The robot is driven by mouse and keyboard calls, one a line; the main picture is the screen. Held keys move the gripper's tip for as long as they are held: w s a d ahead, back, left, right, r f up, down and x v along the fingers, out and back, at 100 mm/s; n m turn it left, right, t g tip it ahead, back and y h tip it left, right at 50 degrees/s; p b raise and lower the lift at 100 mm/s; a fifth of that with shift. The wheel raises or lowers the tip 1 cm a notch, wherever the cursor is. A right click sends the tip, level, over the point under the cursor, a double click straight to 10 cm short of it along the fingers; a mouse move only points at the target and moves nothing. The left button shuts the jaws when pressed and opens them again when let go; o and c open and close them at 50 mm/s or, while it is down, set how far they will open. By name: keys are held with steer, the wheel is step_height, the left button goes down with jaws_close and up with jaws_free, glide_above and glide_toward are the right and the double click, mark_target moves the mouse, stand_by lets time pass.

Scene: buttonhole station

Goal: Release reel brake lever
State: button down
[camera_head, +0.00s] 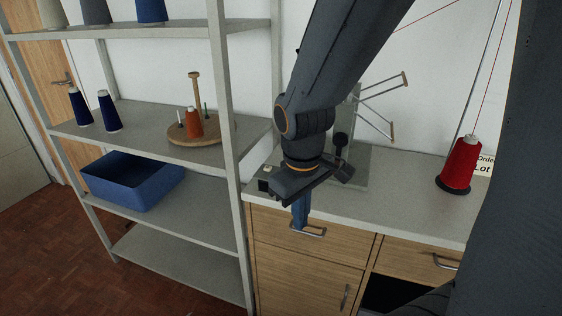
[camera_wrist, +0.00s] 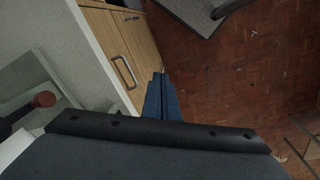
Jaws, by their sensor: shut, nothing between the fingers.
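A dark lever with a round knob (camera_head: 341,140) stands at the grey reel stand (camera_head: 362,165) on the counter, partly hidden behind my wrist. In the wrist view a reddish-brown round knob (camera_wrist: 44,99) on a dark arm shows at the left; I cannot tell if it is the same lever. My gripper (camera_head: 300,227) points down at the counter's front edge, with its blue fingers in front of the drawer. It is shut and empty, apart from the lever. The fingers also show in the wrist view (camera_wrist: 159,80).
The counter (camera_head: 405,200) carries a red thread cone (camera_head: 460,165) at the right. Drawer handles (camera_head: 308,231) stick out below its edge. A grey shelf rack (camera_head: 228,110) stands close at the left, with a blue bin (camera_head: 130,185) and several cones. Thin rods (camera_head: 382,92) project from the stand.

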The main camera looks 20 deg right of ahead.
steer(key=w+a+r+n+t+h+b, duration=0.1)
steer(key=w+r+n, duration=0.4)
steer(key=n, duration=0.6)
steer(key=w+a+r+n+t+h+b, duration=0.1)
steer(key=w+a+r+n+t+h, duration=0.1)
steer(key=w+a+r+n, duration=0.3)
step_height(320, 180, up, 4)
steer(key=a+n+h, duration=0.1)
steer(key=n, duration=0.4)
steer(key=shift+n+h+b, duration=0.3)
steer(key=shift+n, duration=0.1)
steer(key=shift+f, duration=0.1)
steer(key=w+d+r+p+x, duration=0.1)
steer(key=w+x, duration=0.1)
steer(key=x, duration=1)
steer(key=shift+w+d, duration=0.15)
steer(key=shift+d, duration=0.35)
